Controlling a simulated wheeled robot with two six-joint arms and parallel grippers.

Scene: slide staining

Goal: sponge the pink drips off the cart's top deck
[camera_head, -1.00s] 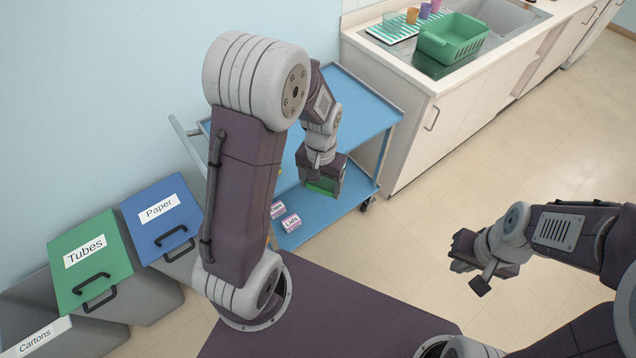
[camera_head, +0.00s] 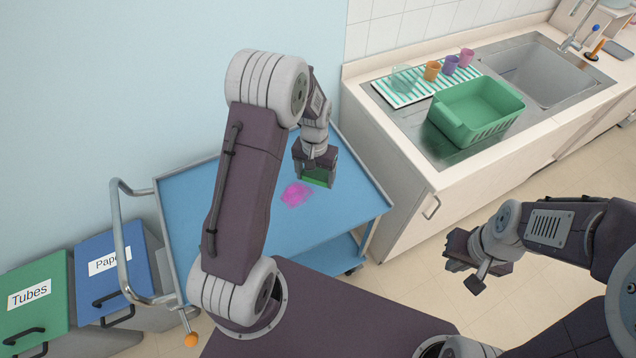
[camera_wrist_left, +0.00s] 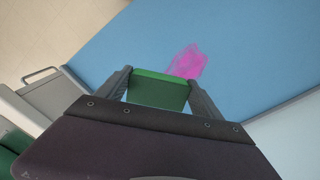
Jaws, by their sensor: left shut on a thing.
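A pink stain (camera_head: 296,195) lies on the blue top deck of the cart (camera_head: 195,190). It also shows in the left wrist view (camera_wrist_left: 188,62), just beyond the fingertips. My left gripper (camera_head: 316,178) is shut on a green sponge (camera_head: 315,182), held over the deck to the right of the stain. The sponge (camera_wrist_left: 157,90) sits between both fingers in the left wrist view. I cannot tell whether it touches the deck. My right gripper (camera_head: 462,252) is over the floor, right of the cart, and its finger gap is not clear.
The cart's rail handle (camera_head: 122,235) stands at its left end. A counter with a green basin (camera_head: 475,110), several cups and a sink (camera_head: 550,70) is at the right. Bins labelled Tubes (camera_head: 30,295) and Paper (camera_head: 105,265) stand at lower left.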

